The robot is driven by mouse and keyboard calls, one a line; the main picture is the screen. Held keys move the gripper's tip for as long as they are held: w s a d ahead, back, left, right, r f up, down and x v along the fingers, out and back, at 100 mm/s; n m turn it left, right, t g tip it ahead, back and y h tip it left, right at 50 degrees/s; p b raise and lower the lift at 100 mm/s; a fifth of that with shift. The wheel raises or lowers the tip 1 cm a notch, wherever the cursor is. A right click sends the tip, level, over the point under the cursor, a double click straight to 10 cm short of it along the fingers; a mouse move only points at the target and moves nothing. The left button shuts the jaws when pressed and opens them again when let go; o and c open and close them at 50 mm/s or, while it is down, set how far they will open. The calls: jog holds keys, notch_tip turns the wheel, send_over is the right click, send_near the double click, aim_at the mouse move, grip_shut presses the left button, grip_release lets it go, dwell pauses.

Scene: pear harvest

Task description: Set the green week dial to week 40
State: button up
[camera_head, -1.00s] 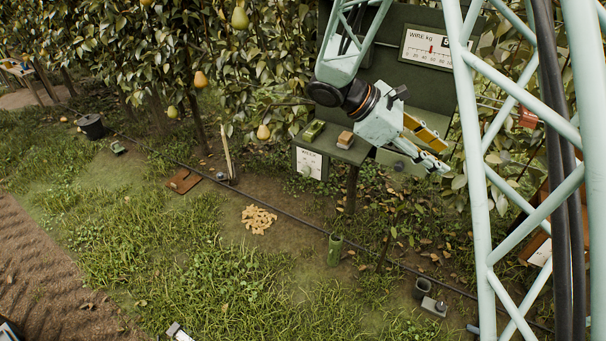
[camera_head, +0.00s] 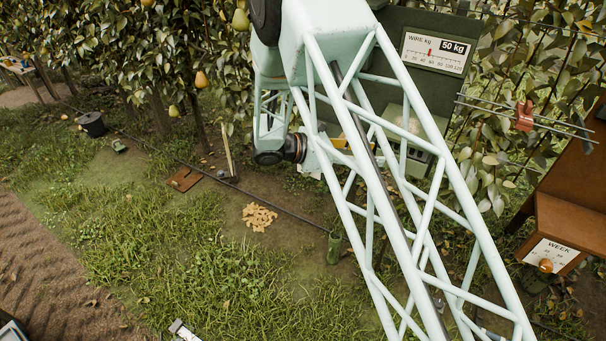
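The green stand (camera_head: 385,80) stands at upper centre-right, largely behind my lattice arm. Its week dial is hidden by my arm; in the earlier frame, a white plate with a small greenish knob shows low on its left. My gripper (camera_head: 338,143) is mostly hidden behind the arm links, with only a bit of yellow showing in front of the green stand. I cannot tell whether it is open or touches anything. A second dial plate marked WEEK (camera_head: 551,254), with an orange-brown knob (camera_head: 545,265), is on a brown stand (camera_head: 570,215) at the right.
A wire gauge (camera_head: 435,51) on the green stand reads 50 kg. A red clamp (camera_head: 524,116) sits on wires at the right. A green tube (camera_head: 334,247), a pale pile (camera_head: 258,217) and a brown plate (camera_head: 185,179) are on the ground.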

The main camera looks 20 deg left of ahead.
jog(key=a+f+n+t+y+p, duration=0.2)
jog(key=a+f+n+t, duration=0.35)
jog(key=a+f, duration=0.75)
jog(key=n+t+y+p, duration=0.25)
jog(key=n+y, duration=0.25)
jog(key=n, duration=0.3)
send_near(304, 174)
jog(key=s, duration=0.4)
jog(key=shift+s+a+f+m+t+b, duration=0.15)
jog(key=shift+a+m+t+b, duration=0.1)
jog(key=shift+a+t+b, duration=0.15)
jog(key=shift+x, duration=6.95)
jog(key=shift+a, duration=0.1)
jog(key=shift+f, duration=0.1)
jog(key=c, duration=0.8)
